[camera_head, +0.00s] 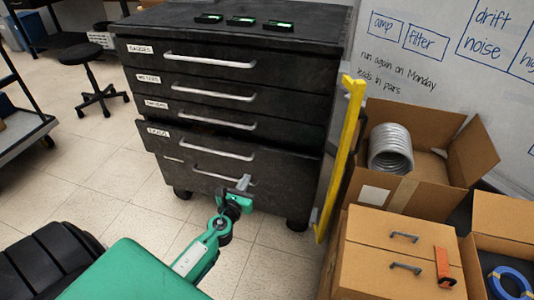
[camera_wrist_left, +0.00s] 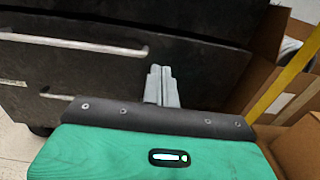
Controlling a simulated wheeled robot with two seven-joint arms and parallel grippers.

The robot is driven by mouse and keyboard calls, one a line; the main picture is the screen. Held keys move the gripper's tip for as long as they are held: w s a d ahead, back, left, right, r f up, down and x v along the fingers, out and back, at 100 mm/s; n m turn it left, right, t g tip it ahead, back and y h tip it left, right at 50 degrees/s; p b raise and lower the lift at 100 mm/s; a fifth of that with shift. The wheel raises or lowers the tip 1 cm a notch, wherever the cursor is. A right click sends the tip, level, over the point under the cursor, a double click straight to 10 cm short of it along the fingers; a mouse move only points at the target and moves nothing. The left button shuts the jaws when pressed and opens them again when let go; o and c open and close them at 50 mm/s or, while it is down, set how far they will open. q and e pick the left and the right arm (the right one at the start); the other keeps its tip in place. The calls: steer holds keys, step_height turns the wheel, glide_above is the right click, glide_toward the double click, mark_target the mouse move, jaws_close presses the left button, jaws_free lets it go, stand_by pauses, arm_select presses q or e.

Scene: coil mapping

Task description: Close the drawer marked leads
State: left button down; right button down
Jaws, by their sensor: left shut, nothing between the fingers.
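The drawer marked leads (camera_head: 280,160) is the fourth one down in the black cabinet (camera_head: 300,82). It stands partly pulled out, its front forward of the drawers above, with a dark gap over its top edge. Its label (camera_head: 158,132) is at the left end and its silver handle (camera_head: 216,149) runs across the front. In the left wrist view its dark front (camera_wrist_left: 110,65) and handle (camera_wrist_left: 72,41) show. My left gripper (camera_head: 243,182) is shut and empty, low in front of the cabinet, right of the lower handles. Its fingertips (camera_wrist_left: 160,75) point at the dark front; contact cannot be told.
A yellow bar (camera_head: 345,150) stands upright right of the cabinet. An open carton (camera_head: 420,190) holds a silver coil (camera_head: 390,150). A closed carton (camera_head: 380,235) carries an orange tool (camera_head: 444,265). A stool (camera_head: 90,85) stands left. Floor (camera_head: 120,200) before the cabinet's left is clear.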

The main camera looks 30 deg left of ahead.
mark_target(261, 150)
arm_select(q)
steer(key=x, duration=1.2)
steer(key=shift+b, duration=0.4)
steer(key=shift+w, duration=0.45)
arm_select(e)
steer(key=shift+w+a+t+y, duration=0.3)
steer(key=shift+a+t, duration=0.3)
steer(key=shift+a, duration=0.25)
